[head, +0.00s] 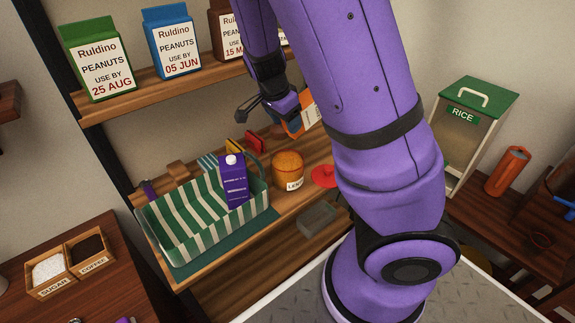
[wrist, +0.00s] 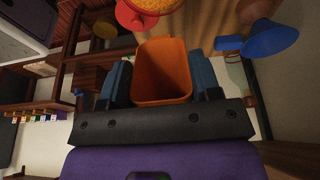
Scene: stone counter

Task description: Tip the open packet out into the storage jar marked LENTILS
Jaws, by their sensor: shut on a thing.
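My gripper (wrist: 162,82) is shut on the open orange packet (wrist: 160,62), with a dark finger on each side of it. In the wrist view I look into the packet's mouth and see bare orange walls, with no contents that I can make out. The packet (head: 306,113) also shows in the head view, partly hidden by my arm. The storage jar (head: 288,168) stands below on the wooden shelf, its label partly readable as "LEN". It looks full of orange grains. A red lid-like disc (head: 322,177) lies right of the jar.
A green-striped basket (head: 180,232) with a purple carton (head: 233,182) stands left of the jar. Peanut packets (head: 97,60) line the upper shelf. A rice bin (head: 470,125) stands at the right. A blue funnel-like thing (wrist: 268,39) shows in the wrist view.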

